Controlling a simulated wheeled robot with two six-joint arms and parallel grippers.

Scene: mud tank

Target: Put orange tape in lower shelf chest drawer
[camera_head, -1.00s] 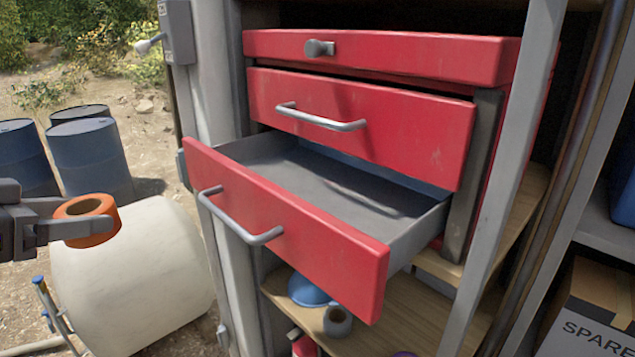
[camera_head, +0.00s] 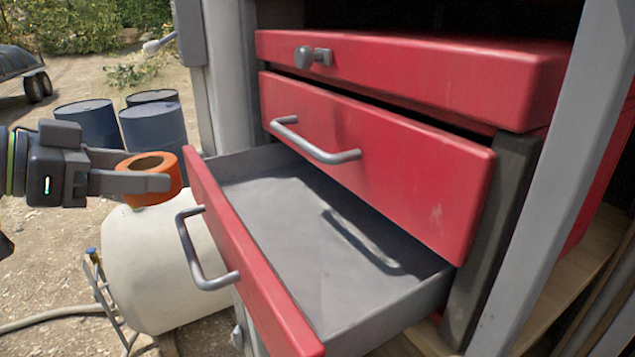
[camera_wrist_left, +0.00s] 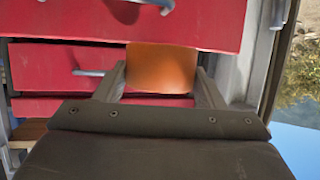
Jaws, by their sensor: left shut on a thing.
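The orange tape roll (camera_head: 150,166) is held in my left gripper (camera_head: 155,182), to the left of the open drawer's front. In the left wrist view the orange tape (camera_wrist_left: 162,68) sits between the two fingers. The red chest's lower drawer (camera_head: 252,258) is pulled out, and its grey inside is empty where it shows. The tape is outside the drawer, close to the far left corner of its front. The drawer above (camera_head: 385,165) looks almost shut. My right gripper does not show.
A white tank (camera_head: 165,255) stands below the tape. Blue barrels (camera_head: 152,130) stand behind it on the ground. A grey shelf post (camera_head: 535,190) rises on the right, in front of the chest.

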